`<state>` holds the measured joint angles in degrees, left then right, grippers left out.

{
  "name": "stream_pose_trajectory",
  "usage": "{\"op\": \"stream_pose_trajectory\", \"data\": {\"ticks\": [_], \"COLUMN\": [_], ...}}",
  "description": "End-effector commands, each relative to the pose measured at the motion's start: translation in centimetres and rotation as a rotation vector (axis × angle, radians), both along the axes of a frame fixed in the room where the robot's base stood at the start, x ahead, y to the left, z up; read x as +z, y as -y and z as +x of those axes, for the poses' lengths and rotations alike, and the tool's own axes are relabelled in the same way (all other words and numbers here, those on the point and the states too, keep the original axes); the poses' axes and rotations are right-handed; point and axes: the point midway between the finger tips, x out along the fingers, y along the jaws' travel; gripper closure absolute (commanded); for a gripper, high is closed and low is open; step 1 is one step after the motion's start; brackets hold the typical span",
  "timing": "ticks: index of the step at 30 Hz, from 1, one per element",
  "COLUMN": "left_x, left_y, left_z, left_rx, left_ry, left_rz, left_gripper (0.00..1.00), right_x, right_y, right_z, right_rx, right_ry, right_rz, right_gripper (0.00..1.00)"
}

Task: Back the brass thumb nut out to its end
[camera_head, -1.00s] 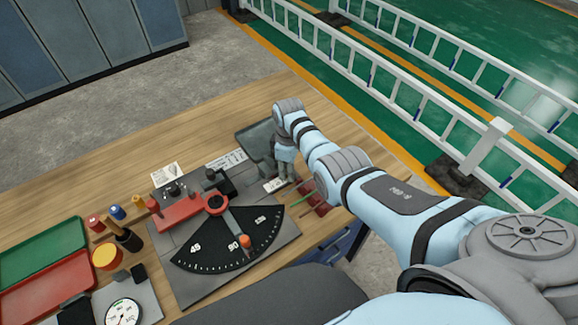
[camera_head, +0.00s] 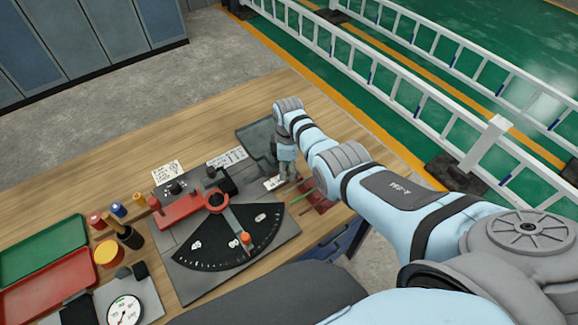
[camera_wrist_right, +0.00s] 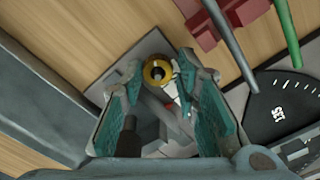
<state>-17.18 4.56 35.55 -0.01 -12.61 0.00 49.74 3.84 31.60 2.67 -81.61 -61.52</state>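In the head view the right gripper (camera_head: 287,172) points down at the bench's far right part, and the nut is hidden there. My left gripper is not in view.
A bending rig with a black angle dial (camera_head: 222,240) lies left of the gripper. A dark tray (camera_head: 256,138) is behind it, and a red holder with rods (camera_head: 318,197) is close on its right. Green (camera_head: 40,248) and red trays (camera_head: 45,285) stand far left. The back-left wood is clear.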

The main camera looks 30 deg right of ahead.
Motion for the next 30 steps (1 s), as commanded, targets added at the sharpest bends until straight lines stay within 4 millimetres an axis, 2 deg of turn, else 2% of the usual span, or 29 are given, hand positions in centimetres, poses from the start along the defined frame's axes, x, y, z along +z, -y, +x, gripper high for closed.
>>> {"op": "stream_pose_trajectory", "data": {"ticks": [10, 14, 17, 24, 27, 30], "left_x": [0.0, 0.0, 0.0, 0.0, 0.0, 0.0], "left_y": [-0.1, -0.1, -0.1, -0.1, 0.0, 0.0], "left_z": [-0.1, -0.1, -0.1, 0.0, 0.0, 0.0], "left_rx": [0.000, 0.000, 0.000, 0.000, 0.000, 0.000], "left_ry": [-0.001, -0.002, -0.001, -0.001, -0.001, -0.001], "left_rz": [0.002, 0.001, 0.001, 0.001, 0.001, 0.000], "left_gripper": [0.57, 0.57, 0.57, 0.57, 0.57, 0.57], "right_x": [0.1, 1.1, 2.9, 9.6, 11.3, 12.0], "right_y": [0.1, 0.1, 0.1, 0.0, 0.0, 0.0], "right_z": [0.1, 0.2, 0.2, 0.2, 0.2, 0.2], "right_rx": [-0.001, -0.001, -0.001, 0.000, 0.000, 0.000], "right_ry": [0.003, 0.006, 0.008, 0.006, 0.003, 0.002], "right_rz": [-0.002, -0.003, -0.003, -0.003, -0.002, -0.002], "right_gripper": [0.57, 0.57, 0.57, 0.57, 0.57, 0.57]}}
